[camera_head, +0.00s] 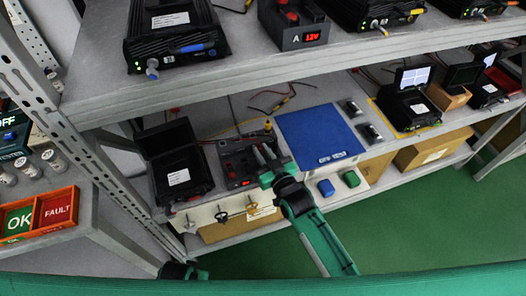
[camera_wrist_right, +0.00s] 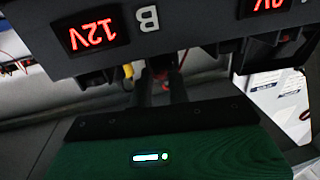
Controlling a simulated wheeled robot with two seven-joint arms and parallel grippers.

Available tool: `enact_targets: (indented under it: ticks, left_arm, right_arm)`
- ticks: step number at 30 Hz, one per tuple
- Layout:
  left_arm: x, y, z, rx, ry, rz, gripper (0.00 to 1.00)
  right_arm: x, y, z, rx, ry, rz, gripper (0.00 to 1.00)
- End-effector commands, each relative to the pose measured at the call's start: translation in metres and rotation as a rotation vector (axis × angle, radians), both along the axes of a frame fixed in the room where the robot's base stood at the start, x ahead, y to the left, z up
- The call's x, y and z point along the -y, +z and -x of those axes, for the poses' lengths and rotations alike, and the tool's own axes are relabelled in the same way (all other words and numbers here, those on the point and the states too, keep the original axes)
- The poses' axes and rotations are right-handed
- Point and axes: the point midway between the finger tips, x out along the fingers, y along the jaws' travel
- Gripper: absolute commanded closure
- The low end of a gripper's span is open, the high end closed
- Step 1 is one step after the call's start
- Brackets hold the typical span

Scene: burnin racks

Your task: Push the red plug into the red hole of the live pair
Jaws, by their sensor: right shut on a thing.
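My right gripper (camera_head: 266,158) reaches in from below to the front of a dark power unit (camera_head: 232,160) on the middle shelf. In the right wrist view its two dark fingers (camera_wrist_right: 161,88) are close together, just under the unit's panel. The panel shows a red 12V display (camera_wrist_right: 92,37), a second red display (camera_wrist_right: 270,6) and a letter B, all upside down. A small bit of red (camera_wrist_right: 174,60), which looks like the red plug, shows by the fingertips. The gripper is shut on it. The holes are hidden, so I cannot tell whether the plug is in one.
A dark open-lidded box (camera_head: 178,170) stands left of the unit. Other units crowd the upper shelf (camera_head: 240,75). A yellow connector (camera_wrist_right: 128,72) hangs beside the fingers.

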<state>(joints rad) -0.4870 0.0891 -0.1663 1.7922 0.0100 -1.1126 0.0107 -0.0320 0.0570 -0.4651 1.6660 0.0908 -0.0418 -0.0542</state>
Motion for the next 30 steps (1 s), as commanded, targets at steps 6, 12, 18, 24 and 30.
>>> enact_targets:
  ticks: [6,12,18,24,30]
  left_arm:
    - [0.0000,-0.0002,0.0000,0.000,0.000,0.000,1.00]
    - [0.0000,-0.0003,-0.0001,0.000,0.000,0.000,1.00]
    - [0.0000,-0.0006,0.0000,0.000,0.000,0.000,1.00]
    - [0.0000,-0.0011,0.0000,0.000,0.000,0.000,1.00]
    - [0.0000,-0.0011,0.0000,0.000,0.000,0.000,1.00]
  right_arm:
    - [0.0000,-0.0010,-0.0001,0.001,0.000,0.000,1.00]
    - [0.0000,-0.0011,-0.0001,0.001,0.000,0.000,1.00]
    - [0.0000,-0.0034,-0.0001,0.001,0.000,0.000,1.00]
    - [0.0000,-0.0072,-0.0001,0.001,0.000,0.000,1.00]
    - [0.0000,-0.0081,-0.0001,0.001,0.000,0.000,1.00]
